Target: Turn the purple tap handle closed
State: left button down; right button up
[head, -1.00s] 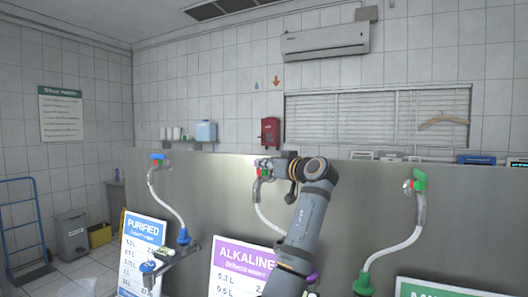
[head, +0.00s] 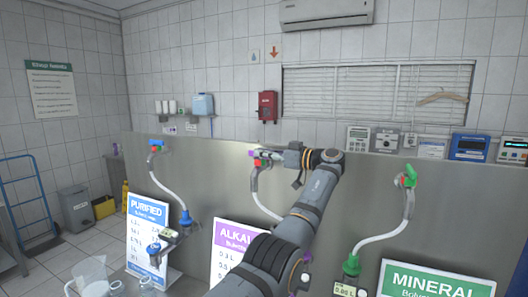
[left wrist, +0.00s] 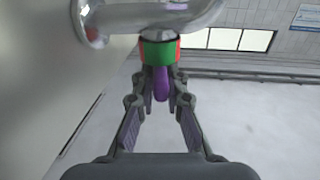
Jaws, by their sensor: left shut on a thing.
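The purple tap handle (left wrist: 161,84) sits below a red and green collar (left wrist: 160,52) on a shiny metal tap (left wrist: 150,14) in the left wrist view. My left gripper (left wrist: 162,82) is shut on the handle, with a finger on each side. In the head view, my left gripper (head: 276,156) is at the middle tap above the ALKALINE sign (head: 238,250). A small purple part of the handle (head: 252,153) shows there, and the gripper hides much of the tap top. My right gripper is not in view.
A blue-handled tap (head: 156,146) stands to the left and a green-handled tap (head: 410,174) to the right, both with hoses. The steel panel (head: 215,170) is behind them. A clear jug (head: 90,275) stands at the lower left.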

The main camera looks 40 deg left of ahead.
pick_arm(q)
jog(key=c, duration=1.4)
grip_release()
jog(key=shift+d, duration=0.1)
jog(key=d, duration=0.3)
jog(key=w+d, duration=0.1)
jog(key=d, duration=0.3)
jog(key=shift+w+d, duration=0.2)
jog(key=shift+a, duration=0.1)
